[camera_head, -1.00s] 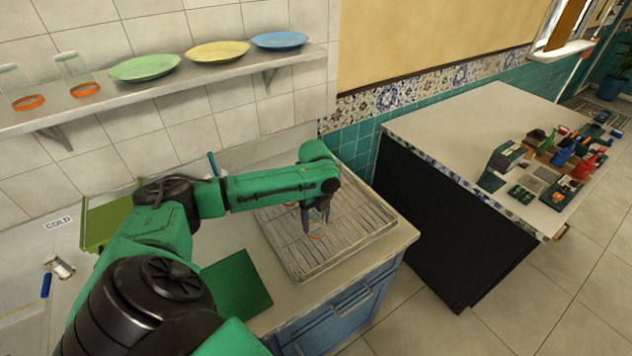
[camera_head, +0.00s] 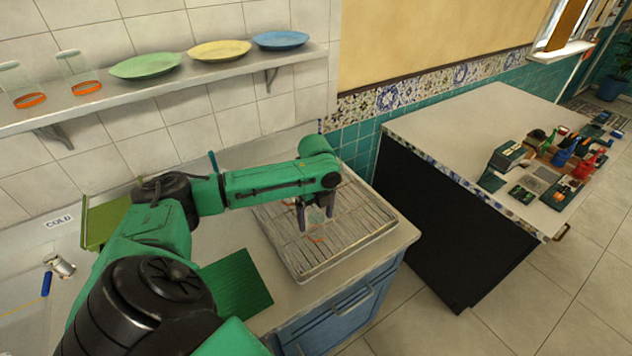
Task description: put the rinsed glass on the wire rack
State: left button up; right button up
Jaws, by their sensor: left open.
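My left gripper (camera_head: 315,219) is open, its two dark fingers pointing down over the wire rack (camera_head: 363,229). A clear glass with an orange band (camera_head: 317,239) shows faintly just below and between the fingers and appears to stand on the rack. Most of the glass is hard to make out against the wires. I cannot tell if a finger touches it. The rack lies on the counter at the right end. My right gripper is not in view.
Two glasses with orange bands (camera_head: 86,88) and several plates (camera_head: 219,50) stand on the wall shelf (camera_head: 190,80). A green board (camera_head: 237,284) lies left of the rack. A worktable (camera_head: 455,130) with clutter stands at right, across a gap.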

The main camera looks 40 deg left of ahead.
aim_at(316, 216)
pick_arm(q)
notch_tip(316, 216, up, 9)
jog(key=shift+r+b, duration=0.15)
jog(key=shift+b, duration=0.6)
